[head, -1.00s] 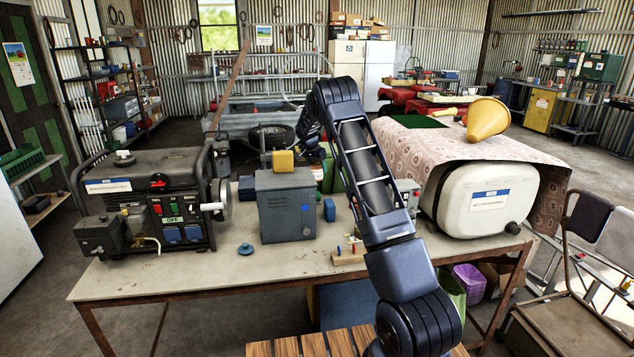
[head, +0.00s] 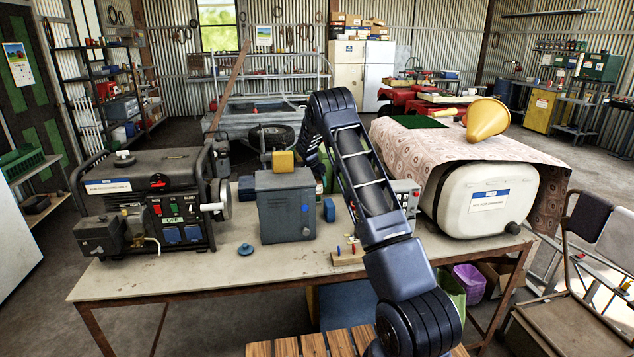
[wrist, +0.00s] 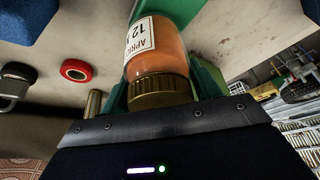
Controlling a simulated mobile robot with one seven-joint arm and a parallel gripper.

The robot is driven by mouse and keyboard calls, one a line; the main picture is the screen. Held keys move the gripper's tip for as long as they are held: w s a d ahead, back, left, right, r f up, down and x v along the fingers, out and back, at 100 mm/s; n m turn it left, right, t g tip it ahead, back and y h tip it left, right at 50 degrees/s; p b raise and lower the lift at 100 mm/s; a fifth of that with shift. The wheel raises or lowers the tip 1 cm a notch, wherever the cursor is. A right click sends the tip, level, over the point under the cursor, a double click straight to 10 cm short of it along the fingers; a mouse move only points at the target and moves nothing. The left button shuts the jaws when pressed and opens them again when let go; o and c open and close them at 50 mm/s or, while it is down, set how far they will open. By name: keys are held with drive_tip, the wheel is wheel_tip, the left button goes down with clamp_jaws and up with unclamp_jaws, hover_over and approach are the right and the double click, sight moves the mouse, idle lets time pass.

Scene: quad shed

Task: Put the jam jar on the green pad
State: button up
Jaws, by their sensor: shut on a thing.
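The jam jar (wrist: 163,50) shows in the wrist view, with orange contents, a white label and a gold lid. The lid is nearest my palm. My gripper (wrist: 162,75) has its green fingers shut on the jar, one on each side. In the head view the jar and the fingertips are hidden behind my arm and the things on the bench. The green pad (head: 418,121) lies flat on the patterned cloth at the back right, left of a yellow funnel.
The bench (head: 200,280) carries a generator (head: 150,200), a grey box (head: 286,205) and a white tank (head: 487,200). The yellow funnel (head: 487,118) lies on the cloth (head: 470,145). A red ring-shaped thing (wrist: 76,70) and a blue thing (wrist: 25,20) are near the jar.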

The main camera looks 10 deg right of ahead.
drive_tip(key=o, duration=1.3)
drive_tip(key=shift+f, duration=0.1)
drive_tip(key=shift+o, duration=0.2)
